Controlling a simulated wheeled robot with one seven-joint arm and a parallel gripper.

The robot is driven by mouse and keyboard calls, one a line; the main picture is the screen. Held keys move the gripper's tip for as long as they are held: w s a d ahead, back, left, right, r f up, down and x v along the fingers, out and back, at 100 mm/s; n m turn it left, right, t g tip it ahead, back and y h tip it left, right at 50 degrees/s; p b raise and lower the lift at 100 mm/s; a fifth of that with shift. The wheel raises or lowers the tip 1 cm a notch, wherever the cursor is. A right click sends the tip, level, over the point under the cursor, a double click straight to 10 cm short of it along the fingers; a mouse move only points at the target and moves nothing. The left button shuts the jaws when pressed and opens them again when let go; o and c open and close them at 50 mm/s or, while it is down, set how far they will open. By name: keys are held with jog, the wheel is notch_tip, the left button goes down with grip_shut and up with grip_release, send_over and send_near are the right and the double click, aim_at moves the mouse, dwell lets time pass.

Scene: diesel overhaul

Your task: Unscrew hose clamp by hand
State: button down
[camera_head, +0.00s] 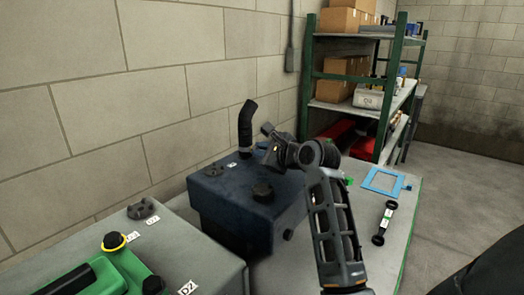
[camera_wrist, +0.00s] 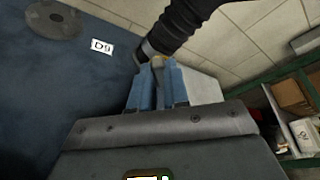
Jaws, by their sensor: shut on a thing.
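The black hose (camera_head: 246,124) stands up from the top of a dark blue tank (camera_head: 232,205). In the wrist view the hose (camera_wrist: 190,22) runs up from the lower left toward the top right. The hose clamp (camera_wrist: 147,49) shows as a greyish band around the hose's lower end. My gripper (camera_head: 264,137) is beside the hose base. In the wrist view my gripper's blue fingers (camera_wrist: 158,68) are closed on a small tan piece at the clamp, seemingly its screw. The fingers hide part of the clamp.
A label D9 (camera_wrist: 102,49) is near the hose. A green machine (camera_head: 95,275) stands at front left. A blue frame (camera_head: 383,181) lies on the table at right. A wall rises behind.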

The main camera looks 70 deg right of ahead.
jog(key=shift+w+n, duration=0.1)
jog(key=shift+n, duration=0.2)
dwell(0.4)
jog(key=c, duration=1.1)
grip_release()
jog(key=shift+h, duration=0.3)
jog(key=b+v, duration=0.1)
jog(key=v, duration=0.6)
jog(key=shift+s+a+r, duration=0.1)
jog(key=shift+s+a, duration=0.1)
jog(key=shift+s, duration=0.15)
jog(key=shift+c, duration=0.2)
